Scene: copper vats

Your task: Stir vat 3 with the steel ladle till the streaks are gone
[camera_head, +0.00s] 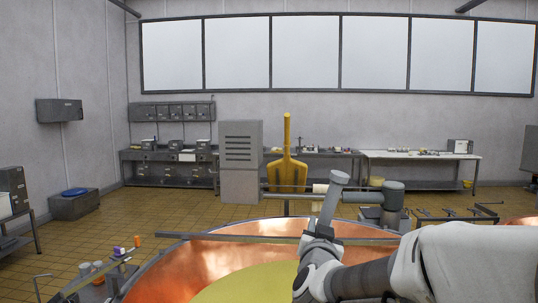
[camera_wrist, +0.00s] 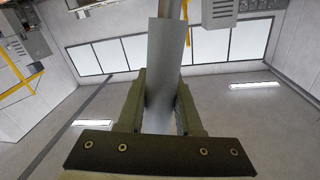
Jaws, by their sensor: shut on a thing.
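A wide copper vat (camera_head: 170,275) fills the lower middle of the head view, with a smooth yellow-green content (camera_head: 250,285) low inside it. I see no number on it, and no streaks on the part of the surface that shows. My gripper (camera_head: 320,240) is above the vat, shut on a grey steel handle, which I take for the steel ladle (camera_head: 334,194). The handle stands up from the jaws, tilted a little right. In the wrist view the ladle (camera_wrist: 165,50) passes between both fingers of my gripper (camera_wrist: 160,100). Its lower end is hidden.
A grey bar (camera_head: 250,237) crosses the vat's far side. Behind it stand a louvred grey housing (camera_head: 240,145), a horizontal shaft and a yellow paddle (camera_head: 287,165). Small containers (camera_head: 92,268) stand on a stand at left. Benches (camera_head: 420,157) line the back wall. Tiled floor at left is open.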

